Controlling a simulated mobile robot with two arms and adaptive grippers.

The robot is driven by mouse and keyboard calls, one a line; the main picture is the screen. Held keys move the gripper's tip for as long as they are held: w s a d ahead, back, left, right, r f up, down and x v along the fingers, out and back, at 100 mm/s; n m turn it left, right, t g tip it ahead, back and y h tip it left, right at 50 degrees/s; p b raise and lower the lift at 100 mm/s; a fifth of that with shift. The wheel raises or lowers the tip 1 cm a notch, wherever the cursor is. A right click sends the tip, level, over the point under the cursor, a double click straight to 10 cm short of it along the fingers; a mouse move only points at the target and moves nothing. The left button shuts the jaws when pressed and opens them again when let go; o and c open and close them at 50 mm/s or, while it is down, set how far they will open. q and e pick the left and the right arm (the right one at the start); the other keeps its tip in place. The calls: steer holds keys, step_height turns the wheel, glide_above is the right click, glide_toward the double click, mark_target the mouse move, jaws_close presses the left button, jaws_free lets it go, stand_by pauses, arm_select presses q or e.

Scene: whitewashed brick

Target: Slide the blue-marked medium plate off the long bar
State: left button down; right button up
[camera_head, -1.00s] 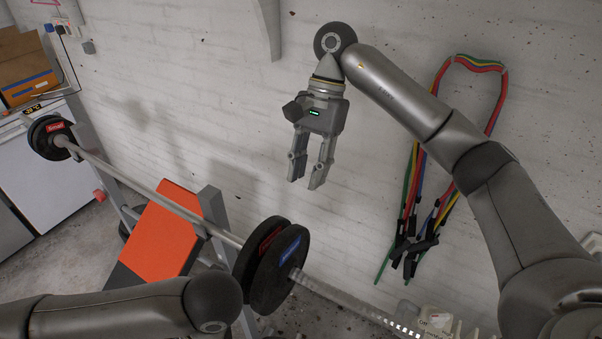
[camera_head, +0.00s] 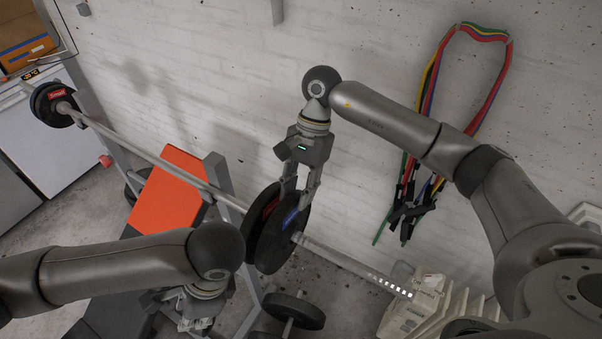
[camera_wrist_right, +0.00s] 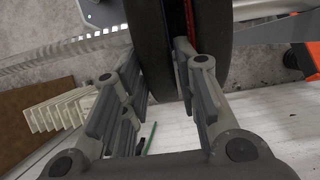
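The blue-marked plate (camera_head: 277,245) is a black disc, the outer one of a pair on the long bar (camera_head: 150,155). A red-marked plate (camera_head: 256,219) sits just behind it, towards the bar's middle. My right gripper (camera_head: 299,203) points down at the blue-marked plate's upper rim. In the right wrist view its fingers stand apart on either side of the black plate (camera_wrist_right: 151,40), one in the narrow gap between the plates; firm contact cannot be made out. My left gripper (camera_head: 193,318) is low in the head view, partly hidden by its arm, its opening unclear.
The bar's bare sleeve (camera_head: 345,260) runs down right towards a pale ribbed object (camera_head: 425,305). An orange-topped bench (camera_head: 168,190) and a rack upright (camera_head: 216,178) stand left. Coloured bands (camera_head: 430,130) hang on the brick wall.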

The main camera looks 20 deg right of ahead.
jaws_close()
stand_by(0.4)
steer(key=shift+c, duration=1.2)
jaws_free()
jaws_close()
